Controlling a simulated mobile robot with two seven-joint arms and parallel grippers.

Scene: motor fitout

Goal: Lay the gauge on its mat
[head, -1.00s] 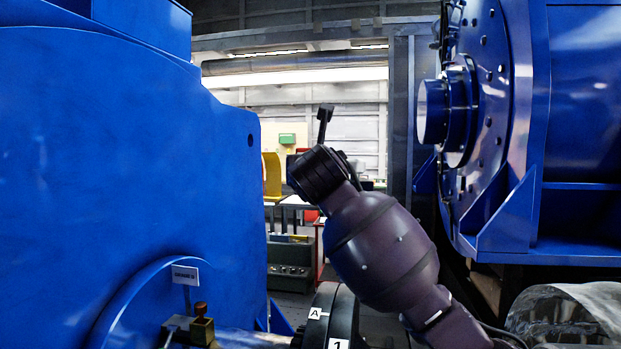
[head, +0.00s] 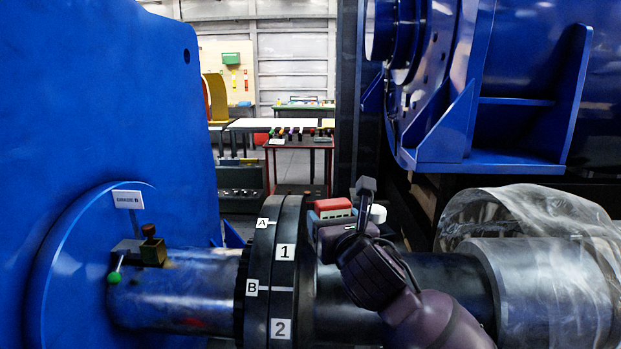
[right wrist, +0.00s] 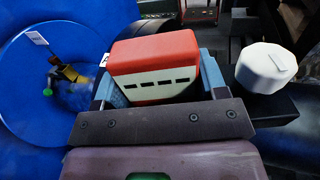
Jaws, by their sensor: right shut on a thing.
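My right gripper (head: 330,226) is shut on a box with a red top and a pale slotted side (right wrist: 155,68), which looks like the gauge. In the right wrist view the box sits between the blue-grey fingers of my right gripper (right wrist: 157,82). In the head view the red top of the gauge (head: 333,204) shows just right of the numbered coupling, above the shaft. A white round knob (right wrist: 265,68) is right of it on a dark bar. I cannot make out the mat for certain. My left gripper is not in view.
The black coupling (head: 290,260) with labels joins the shaft (head: 190,290). A blue housing (head: 90,120) stands left, a blue motor (head: 520,130) right. A brass block (head: 153,250) sits on the shaft. A red-framed table (head: 300,143) with small items stands behind.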

